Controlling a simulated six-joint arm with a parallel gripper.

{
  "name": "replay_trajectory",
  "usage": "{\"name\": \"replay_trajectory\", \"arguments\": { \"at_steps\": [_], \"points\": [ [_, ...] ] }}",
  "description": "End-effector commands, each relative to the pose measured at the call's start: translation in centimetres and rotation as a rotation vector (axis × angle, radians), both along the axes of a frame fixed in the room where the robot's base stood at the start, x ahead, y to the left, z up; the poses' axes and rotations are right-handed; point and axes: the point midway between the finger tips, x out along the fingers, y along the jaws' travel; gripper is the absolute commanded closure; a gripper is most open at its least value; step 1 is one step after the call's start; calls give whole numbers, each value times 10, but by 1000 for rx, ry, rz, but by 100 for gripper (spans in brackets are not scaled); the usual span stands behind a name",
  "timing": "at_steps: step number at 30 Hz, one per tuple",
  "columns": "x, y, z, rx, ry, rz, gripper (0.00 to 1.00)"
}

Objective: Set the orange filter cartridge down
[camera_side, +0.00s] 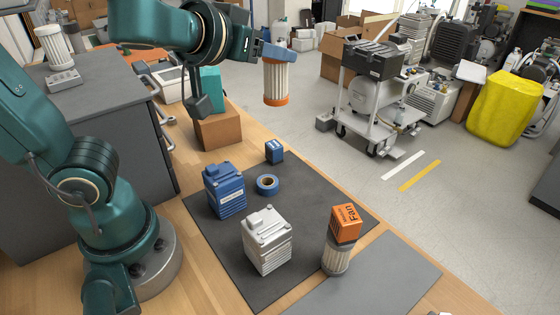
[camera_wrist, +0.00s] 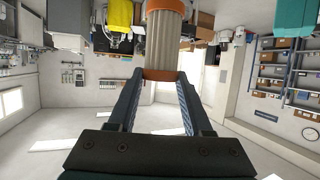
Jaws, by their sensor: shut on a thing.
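The orange filter cartridge (camera_side: 277,82), a pale pleated cylinder with orange ends, hangs roughly upright in the air in the side view. My gripper (camera_side: 275,53) is shut on its upper end, with the cartridge below the fingers. In the wrist view the two fingers of my gripper (camera_wrist: 160,78) close on the near orange end of the cartridge (camera_wrist: 163,42). The cartridge touches nothing else that I can see. It is well above the bench, toward its far edge in the picture.
An orange box (camera_side: 345,223) sits on a grey pleated filter (camera_side: 337,257). The grey mat (camera_side: 385,280) looks mostly clear.

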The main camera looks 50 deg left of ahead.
Motion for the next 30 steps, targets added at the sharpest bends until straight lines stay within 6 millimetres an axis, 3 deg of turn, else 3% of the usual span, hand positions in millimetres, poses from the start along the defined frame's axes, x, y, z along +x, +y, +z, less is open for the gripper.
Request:
{"name": "replay_trajectory", "arguments": {
  "at_steps": [6,11,19,23,30],
  "points": [
    [-7,36,-20,12,20,35,100],
    [-10,31,-39,10,28,-72,100],
    [-11,-10,-50,-1,4,-323,100],
    [3,-42,-39,4,-18,-507,100],
    [18,-115,-26,0,-4,-942,100]
  ]
}}
